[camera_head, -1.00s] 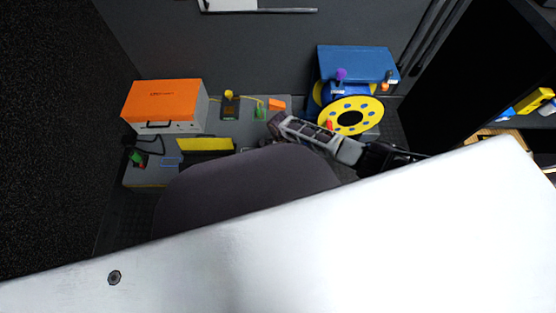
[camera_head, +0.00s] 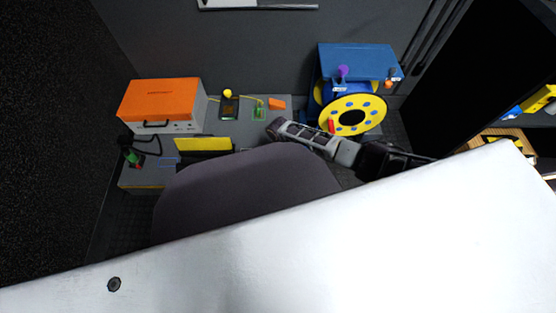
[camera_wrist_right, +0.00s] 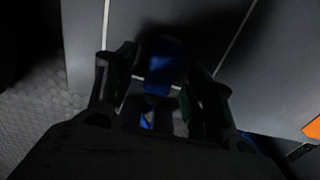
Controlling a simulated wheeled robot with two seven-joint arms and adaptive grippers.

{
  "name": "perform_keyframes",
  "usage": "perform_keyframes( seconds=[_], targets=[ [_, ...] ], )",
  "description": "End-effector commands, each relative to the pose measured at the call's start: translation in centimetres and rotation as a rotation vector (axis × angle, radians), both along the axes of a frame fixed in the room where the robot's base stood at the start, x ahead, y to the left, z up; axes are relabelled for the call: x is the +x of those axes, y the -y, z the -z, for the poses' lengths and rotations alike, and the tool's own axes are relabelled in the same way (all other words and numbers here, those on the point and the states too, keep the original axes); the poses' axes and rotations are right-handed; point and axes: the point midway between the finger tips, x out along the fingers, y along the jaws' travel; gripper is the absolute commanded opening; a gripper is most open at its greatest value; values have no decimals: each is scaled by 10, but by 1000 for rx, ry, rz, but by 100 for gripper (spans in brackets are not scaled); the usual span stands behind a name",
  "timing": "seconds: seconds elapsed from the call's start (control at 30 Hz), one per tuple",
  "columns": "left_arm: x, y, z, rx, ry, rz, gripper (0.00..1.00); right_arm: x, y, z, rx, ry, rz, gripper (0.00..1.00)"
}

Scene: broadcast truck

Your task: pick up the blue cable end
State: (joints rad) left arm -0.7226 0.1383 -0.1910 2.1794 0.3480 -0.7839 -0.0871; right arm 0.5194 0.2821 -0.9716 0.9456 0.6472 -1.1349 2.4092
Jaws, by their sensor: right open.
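A dark blue piece, which looks like the blue cable end (camera_wrist_right: 166,64), lies in shadow between the fingers of my right gripper (camera_wrist_right: 160,78) in the right wrist view. The fingers stand apart on either side of it, and I cannot tell whether either touches it. A smaller bright blue patch (camera_wrist_right: 147,120) shows lower down between the gripper parts. In the head view my right gripper (camera_head: 275,128) is low over the grey surface, beside a small green part (camera_head: 259,113). I cannot make out the blue piece there. My left gripper is not in view.
An orange-topped case (camera_head: 163,99) stands at the left of the grey surface. A yellow cable reel (camera_head: 368,113) and a blue case (camera_head: 357,62) stand to the right. A dark chair-like shape (camera_head: 235,195) and a large white panel (camera_head: 330,245) fill the foreground.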

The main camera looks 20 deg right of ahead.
Motion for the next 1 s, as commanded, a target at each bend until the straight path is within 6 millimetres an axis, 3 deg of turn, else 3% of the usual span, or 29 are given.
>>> perform_keyframes(
  seconds=[0.33,0.73,1.0],
  targets=[
    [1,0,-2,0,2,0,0,0,0,0,0,0,0,52],
    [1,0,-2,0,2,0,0,0,0,0,0,0,0,2],
    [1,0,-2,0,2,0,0,0,0,-1,1,1,0,2]
  ],
)
